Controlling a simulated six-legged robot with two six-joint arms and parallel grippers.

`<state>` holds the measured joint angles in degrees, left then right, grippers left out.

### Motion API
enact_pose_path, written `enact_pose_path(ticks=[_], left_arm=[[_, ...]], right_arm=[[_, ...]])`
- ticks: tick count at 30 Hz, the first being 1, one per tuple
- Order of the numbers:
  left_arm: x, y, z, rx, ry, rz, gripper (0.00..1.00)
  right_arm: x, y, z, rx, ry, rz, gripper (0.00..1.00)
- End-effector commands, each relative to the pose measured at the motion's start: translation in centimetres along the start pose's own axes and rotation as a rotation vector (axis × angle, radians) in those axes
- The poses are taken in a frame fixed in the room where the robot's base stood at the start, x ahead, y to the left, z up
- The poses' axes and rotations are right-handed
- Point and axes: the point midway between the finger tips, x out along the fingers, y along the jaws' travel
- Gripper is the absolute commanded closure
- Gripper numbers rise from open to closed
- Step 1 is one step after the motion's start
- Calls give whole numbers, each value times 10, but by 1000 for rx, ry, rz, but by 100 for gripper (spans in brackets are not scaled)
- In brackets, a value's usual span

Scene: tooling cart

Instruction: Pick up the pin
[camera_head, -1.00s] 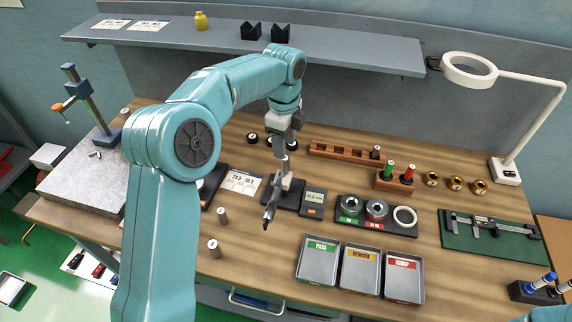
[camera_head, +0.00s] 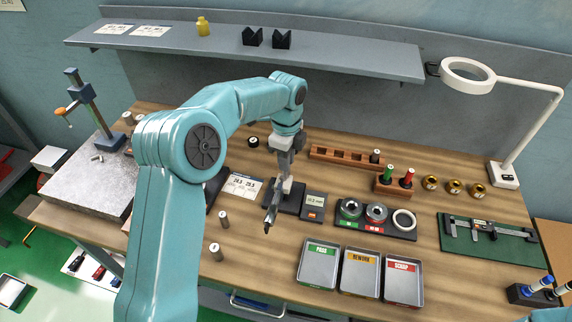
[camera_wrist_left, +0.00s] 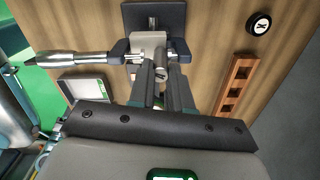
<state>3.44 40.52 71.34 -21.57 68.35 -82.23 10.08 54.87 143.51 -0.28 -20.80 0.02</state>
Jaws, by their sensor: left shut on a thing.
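My left gripper (camera_head: 285,178) reaches down over the bench gauge (camera_head: 292,200), which has a dark base and a silver spindle pointing toward the front. In the left wrist view the fingers (camera_wrist_left: 160,85) are closed together around a small round end of a pin (camera_wrist_left: 160,75), right beside the gauge's light grey block (camera_wrist_left: 149,46). Most of this pin is hidden by the fingers. Whether it touches the gauge I cannot tell. Other steel pins stand upright on the table, one at the left (camera_head: 223,219) and one nearer the front (camera_head: 215,252). My right gripper is out of view.
A small display (camera_head: 315,203) stands right of the gauge. Ring gauges (camera_head: 376,213) and the pass (camera_head: 318,268), rework (camera_head: 359,275) and scrap (camera_head: 403,282) trays lie to the right. A wooden rack (camera_head: 346,156) is behind. The wood between gauge and trays is partly clear.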

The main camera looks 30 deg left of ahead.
Motion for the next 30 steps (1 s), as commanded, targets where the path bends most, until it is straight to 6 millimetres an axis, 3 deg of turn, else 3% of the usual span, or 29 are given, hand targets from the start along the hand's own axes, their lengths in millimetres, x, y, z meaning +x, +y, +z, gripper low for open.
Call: enact_pose_path(ticks=[8,17,24,30], left_arm=[[-20,-1,0,0,-1,-5,100],[-87,-1,0,-1,0,-8,100],[-146,-1,0,-1,0,-5,100],[-180,-1,0,0,0,-3,100]], right_arm=[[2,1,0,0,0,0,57],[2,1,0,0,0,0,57],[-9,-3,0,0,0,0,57],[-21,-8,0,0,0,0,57]])
